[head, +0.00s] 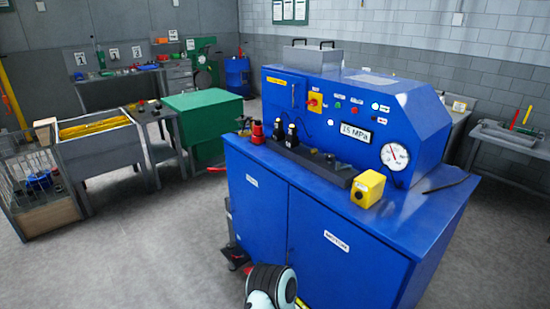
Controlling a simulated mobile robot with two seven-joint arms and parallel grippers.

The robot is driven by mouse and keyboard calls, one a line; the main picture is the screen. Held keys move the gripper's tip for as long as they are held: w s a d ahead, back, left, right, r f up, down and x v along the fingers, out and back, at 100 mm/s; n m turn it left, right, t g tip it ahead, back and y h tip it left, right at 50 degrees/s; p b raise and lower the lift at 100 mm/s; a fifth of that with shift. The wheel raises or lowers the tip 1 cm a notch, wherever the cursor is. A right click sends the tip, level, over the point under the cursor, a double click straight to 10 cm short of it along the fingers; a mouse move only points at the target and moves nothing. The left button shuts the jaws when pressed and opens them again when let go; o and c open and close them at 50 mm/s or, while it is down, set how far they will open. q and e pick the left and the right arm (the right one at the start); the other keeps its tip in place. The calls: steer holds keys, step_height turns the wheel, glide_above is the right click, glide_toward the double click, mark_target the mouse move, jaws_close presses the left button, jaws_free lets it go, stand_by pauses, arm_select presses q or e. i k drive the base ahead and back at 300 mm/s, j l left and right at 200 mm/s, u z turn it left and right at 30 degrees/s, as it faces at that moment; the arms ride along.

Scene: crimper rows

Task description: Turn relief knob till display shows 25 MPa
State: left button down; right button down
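A blue machine (330,155) stands right of centre with a sloped control panel above a blue cabinet. Its display (356,133) appears to read 15 MPa. A round white pressure gauge (395,156) sits to the right of the display. A red knob-like part (258,133) stands at the left end of the machine's top ledge, beside two black upright parts (279,129). I cannot tell for sure which is the relief knob. Neither of my grippers shows; only a rounded white and black part of mine appears at the bottom edge.
A yellow box (367,188) sits on the front of the ledge, and a black rod (446,184) lies at its right. A red and yellow switch (314,102) is on the panel. A green cabinet (202,115) and grey bench (100,145) stand at left. The left floor is open.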

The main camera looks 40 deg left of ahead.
mark_target(329, 157)
steer(key=u, duration=1.3)
